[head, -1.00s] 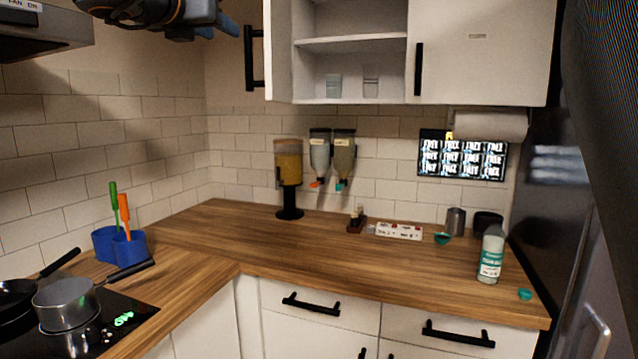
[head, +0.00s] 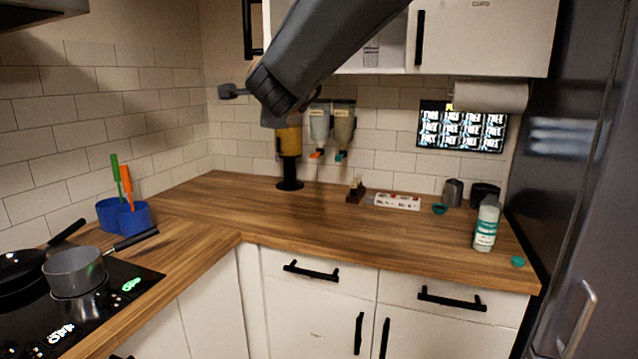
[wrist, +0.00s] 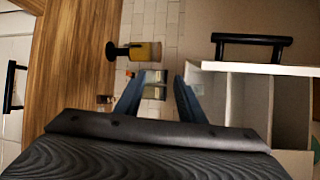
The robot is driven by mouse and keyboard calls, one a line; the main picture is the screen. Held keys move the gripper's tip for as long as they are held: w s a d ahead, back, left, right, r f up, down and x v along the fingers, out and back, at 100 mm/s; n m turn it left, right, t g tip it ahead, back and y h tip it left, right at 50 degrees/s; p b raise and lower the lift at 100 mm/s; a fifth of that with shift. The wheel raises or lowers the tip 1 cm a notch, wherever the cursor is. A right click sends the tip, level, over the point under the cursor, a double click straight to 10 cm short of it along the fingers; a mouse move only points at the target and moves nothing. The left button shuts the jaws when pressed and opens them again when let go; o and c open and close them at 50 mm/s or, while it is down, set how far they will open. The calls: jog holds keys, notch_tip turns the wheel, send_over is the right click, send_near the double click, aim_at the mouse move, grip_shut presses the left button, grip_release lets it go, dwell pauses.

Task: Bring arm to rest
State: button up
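My arm (head: 325,45) reaches down from the top of the head view, in front of the open wall cabinet and part of the yellow-filled dispenser. Its gripper cannot be made out clearly there. In the wrist view, which is turned on its side, my gripper (wrist: 158,82) shows two blue fingers standing apart. Nothing is held between them. Two wall dispensers show beyond the gap, well away from the fingers.
The wooden counter (head: 230,205) holds a yellow-filled dispenser (head: 289,145), a white box (head: 397,202), a white-green bottle (head: 486,225) and a blue utensil holder (head: 125,216). A saucepan (head: 75,272) stands on the hob. A dark fridge (head: 570,150) bounds the right.

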jog(key=s+d+f+n+g, duration=0.45)
jog(key=d+f, duration=0.25)
jog(key=f, duration=0.5)
jog(key=s+d+f+n+g, duration=0.3)
jog(key=s+d+f+n, duration=0.4)
jog(key=f, duration=0.5)
jog(key=s+d+f+n+g+h, duration=0.1)
jog(key=s+d+f+n+g, duration=0.2)
jog(key=s+d+f, duration=0.5)
jog(key=s+d+f+n+g+h, duration=0.1)
jog(key=s+d+f+n+g, duration=0.2)
jog(key=s+d+f, duration=0.4)
jog(key=s+f+g, duration=0.1)
jog(key=s, duration=0.5)
jog(key=shift+s+d+f+h, duration=0.15)
jog(key=shift+s+d+h, duration=0.1)
jog(key=shift+d+h, duration=0.15)
jog(key=shift+c, duration=0.6)
